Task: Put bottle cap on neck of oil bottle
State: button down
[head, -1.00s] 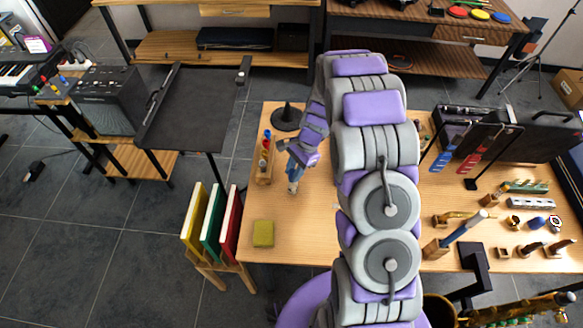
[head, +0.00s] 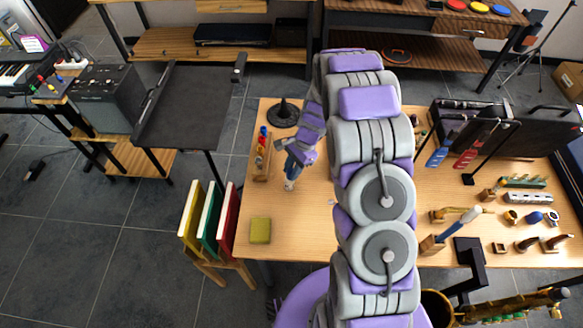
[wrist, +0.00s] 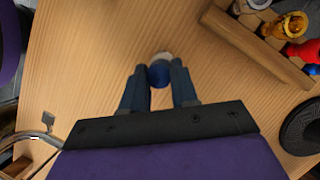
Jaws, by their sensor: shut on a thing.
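My gripper (wrist: 158,88) is shut on a small round blue piece, seemingly the bottle cap (wrist: 159,74), held between its dark fingertips. A pale rounded thing (wrist: 161,57) shows just beyond the blue piece. It may be part of the oil bottle, but I cannot tell, nor whether the two touch. In the head view my gripper (head: 290,177) points down over the left part of the table, right of the wooden rack. The lower end of what it holds is too small to make out there.
A wooden rack (head: 261,178) of small coloured bottles stands close left of my gripper. A black round-based stand (head: 285,118) is behind it. A yellow-green block (head: 260,231) lies near the front edge. Instruments and pipes crowd the table's right side. Bare wood lies around the gripper.

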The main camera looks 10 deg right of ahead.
jog(key=c, duration=1.3)
grip_release()
jog(key=shift+a+f, duration=0.1)
jog(key=shift+a, duration=0.05)
jog(key=o, duration=0.5)
jog(key=shift+a, duration=0.35)
jog(key=shift+d, duration=0.25)
jog(key=shift+d+r, duration=0.15)
jog(key=shift+r, duration=0.05)
jog(key=p+v, duration=0.3)
jog(key=v, duration=1.3)
jog(key=shift+w+r, duration=0.15)
jog(key=shift+r, duration=0.25)
